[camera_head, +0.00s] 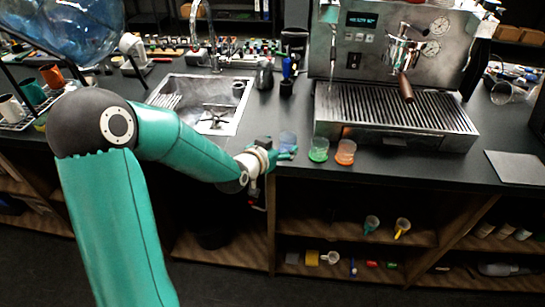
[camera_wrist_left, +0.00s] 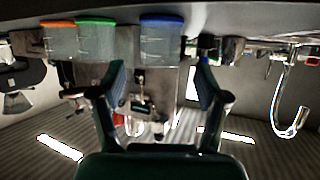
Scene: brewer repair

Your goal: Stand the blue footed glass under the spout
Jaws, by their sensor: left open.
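The blue footed glass (camera_head: 287,139) stands on the dark counter, left of the green glass (camera_head: 318,150) and the orange glass (camera_head: 345,152). My left gripper (camera_head: 283,153) is open at the counter's front edge, close to the blue glass. The left wrist view looks upside down; there the blue glass (camera_wrist_left: 162,38) lies ahead, roughly between the two spread fingers (camera_wrist_left: 160,80), which hold nothing. Whether the fingers reach around it is unclear. The brewer (camera_head: 345,45) has a spout under its portafilter (camera_head: 402,55), above a slatted drip tray (camera_head: 395,107). My right gripper is not in view.
The green (camera_wrist_left: 95,40) and orange (camera_wrist_left: 58,40) glasses stand close beside the blue one. A flat grey plate (camera_head: 516,167) lies at the right.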

